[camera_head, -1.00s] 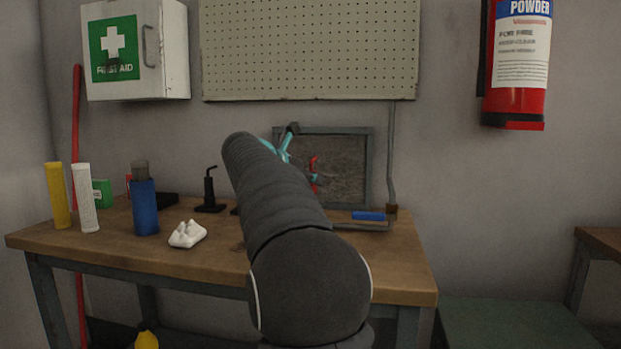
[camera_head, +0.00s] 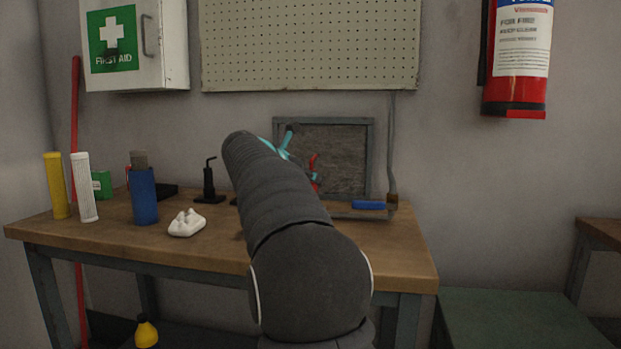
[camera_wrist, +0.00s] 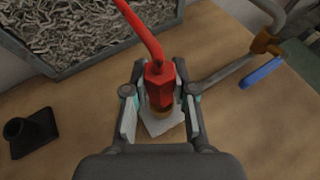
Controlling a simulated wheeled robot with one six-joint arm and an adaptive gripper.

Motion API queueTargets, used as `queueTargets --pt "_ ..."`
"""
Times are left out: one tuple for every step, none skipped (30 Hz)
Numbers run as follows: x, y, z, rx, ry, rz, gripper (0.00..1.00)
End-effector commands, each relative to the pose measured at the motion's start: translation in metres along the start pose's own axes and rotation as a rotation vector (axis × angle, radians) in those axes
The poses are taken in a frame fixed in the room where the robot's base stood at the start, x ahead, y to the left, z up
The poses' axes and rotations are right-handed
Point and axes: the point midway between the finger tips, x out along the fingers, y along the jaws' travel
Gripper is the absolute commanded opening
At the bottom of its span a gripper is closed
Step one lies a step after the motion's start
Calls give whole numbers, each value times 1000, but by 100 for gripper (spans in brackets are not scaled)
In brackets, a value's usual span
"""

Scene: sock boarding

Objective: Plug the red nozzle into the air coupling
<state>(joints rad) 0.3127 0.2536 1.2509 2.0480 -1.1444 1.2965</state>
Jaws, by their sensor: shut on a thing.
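The red nozzle (camera_wrist: 158,82) is between the two fingers of my gripper (camera_wrist: 161,110) in the wrist view. A red hose runs up from its top. My gripper is shut on it, above the wooden bench. In the head view a red part of the nozzle (camera_head: 313,170) shows just right of my arm, which hides most of the gripper. A brass-coloured fitting on a grey pipe (camera_wrist: 264,43), possibly the air coupling, stands at the upper right of the wrist view. The nozzle is apart from it. It also shows in the head view (camera_head: 392,200).
A blue bar-shaped piece (camera_wrist: 260,73) lies by the pipe. A black stand (camera_wrist: 30,132) is at the lower left of the wrist view. A framed grey panel (camera_head: 345,160) is behind the gripper. A blue bottle (camera_head: 143,195) and a white piece (camera_head: 186,224) stand on the bench's left.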

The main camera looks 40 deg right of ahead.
Motion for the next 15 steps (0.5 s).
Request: queueTargets --pt "0 0 0 0 0 0 0" --pt "0 0 -1 0 0 0 0" --pt "0 0 -1 0 0 0 0" --pt "1 0 -2 0 0 0 0" --pt "1 0 -2 0 -1 0 0" --pt "1 0 -2 0 0 0 0" --pt "1 0 -3 0 -1 0 0" --pt "1 0 -3 0 -1 0 0" --pt "2 0 -4 0 -1 0 0" --pt "2 0 -4 0 -1 0 0" --pt "2 0 -4 0 -1 0 0" --pt "2 0 -5 0 -1 0 0" --pt "2 0 -5 0 -1 0 0" --pt "2 0 -6 0 -1 0 0" --pt "2 0 -6 0 -1 0 0"
